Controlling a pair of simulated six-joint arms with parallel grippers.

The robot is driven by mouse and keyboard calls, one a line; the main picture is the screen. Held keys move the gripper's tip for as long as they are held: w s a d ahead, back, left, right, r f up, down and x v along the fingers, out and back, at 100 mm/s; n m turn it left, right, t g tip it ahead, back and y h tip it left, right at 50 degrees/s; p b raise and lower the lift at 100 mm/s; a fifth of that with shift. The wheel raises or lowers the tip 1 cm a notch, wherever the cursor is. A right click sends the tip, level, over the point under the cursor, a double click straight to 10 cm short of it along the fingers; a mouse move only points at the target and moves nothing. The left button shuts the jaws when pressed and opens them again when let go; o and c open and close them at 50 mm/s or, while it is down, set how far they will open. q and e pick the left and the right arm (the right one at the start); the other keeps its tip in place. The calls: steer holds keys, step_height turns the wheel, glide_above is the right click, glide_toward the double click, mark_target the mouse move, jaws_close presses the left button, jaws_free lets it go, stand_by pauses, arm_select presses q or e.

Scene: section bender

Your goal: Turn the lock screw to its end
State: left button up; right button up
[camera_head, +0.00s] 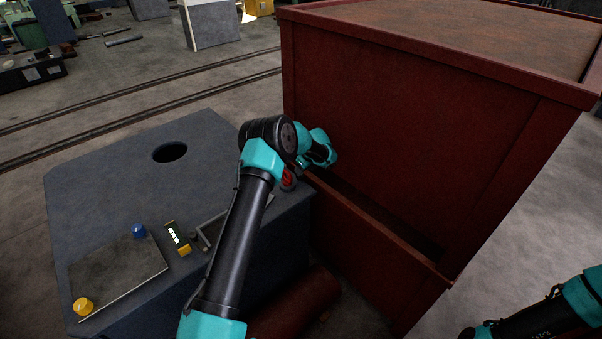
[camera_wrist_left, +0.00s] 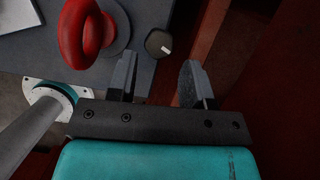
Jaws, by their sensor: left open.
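A round black knob with a white mark (camera_wrist_left: 159,43), which looks like the lock screw, sits at the edge of the grey bench top in the left wrist view. My left gripper (camera_wrist_left: 160,80) is open and empty, its two fingers apart. The knob lies just beyond the fingertips, roughly in line with the gap and closer to the left finger. I cannot tell its height relative to the fingers. In the head view my left arm hides the knob, and the left fingers cannot be made out. My right gripper is out of view; only part of that arm shows at the lower right.
A red curved part (camera_wrist_left: 86,32) stands left of the knob; red also shows beside my arm (camera_head: 288,180). The grey bench (camera_head: 100,185) has a round hole (camera_head: 170,152) and a plate with blue (camera_head: 139,231) and yellow (camera_head: 83,306) knobs. A large dark red cabinet (camera_head: 400,120) stands close at right.

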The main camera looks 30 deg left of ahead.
arm_select(q)
steer(key=v, duration=1.3)
